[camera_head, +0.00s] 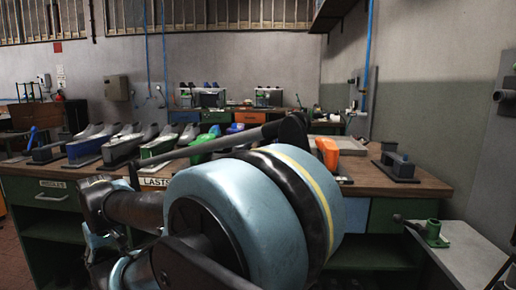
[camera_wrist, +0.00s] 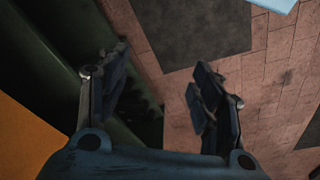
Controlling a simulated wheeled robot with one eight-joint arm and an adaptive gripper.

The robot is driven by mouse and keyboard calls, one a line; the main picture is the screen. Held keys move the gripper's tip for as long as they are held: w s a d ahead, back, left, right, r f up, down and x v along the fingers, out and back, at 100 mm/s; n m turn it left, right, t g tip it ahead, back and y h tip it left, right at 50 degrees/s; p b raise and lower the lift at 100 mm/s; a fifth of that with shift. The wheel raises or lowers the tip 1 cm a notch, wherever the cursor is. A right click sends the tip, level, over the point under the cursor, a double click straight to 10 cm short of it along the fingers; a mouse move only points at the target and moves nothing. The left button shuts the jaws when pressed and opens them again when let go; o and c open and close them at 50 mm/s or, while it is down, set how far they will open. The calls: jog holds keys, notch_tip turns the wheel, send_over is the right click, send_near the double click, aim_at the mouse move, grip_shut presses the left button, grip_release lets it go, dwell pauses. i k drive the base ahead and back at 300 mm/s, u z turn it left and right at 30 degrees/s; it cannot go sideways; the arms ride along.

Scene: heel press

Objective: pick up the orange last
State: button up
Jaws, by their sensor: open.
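The orange last (camera_head: 327,150) stands on the wooden bench top, right of centre in the head view. My own blue arm joint in front of it hides part of it. My gripper (camera_wrist: 158,82) shows in the wrist view with its two dark fingers spread apart and nothing between them. It points at the tiled floor beside a dark green surface. The orange last cannot be made out for certain in the wrist view.
The bench (camera_head: 420,185) carries a row of lasts, including a blue one (camera_head: 85,148) and a green one (camera_head: 205,143). A dark tool (camera_head: 397,167) stands at its right end. A grey side table (camera_head: 465,250) holds a green fixture (camera_head: 432,235). Reddish floor tiles (camera_wrist: 270,110) lie below my gripper.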

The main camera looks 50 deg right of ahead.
aim_at(330, 153)
jog(key=z, duration=1.85)
jog(key=k, duration=1.05)
jog(key=z, duration=0.55)
jog(key=i, duration=1)
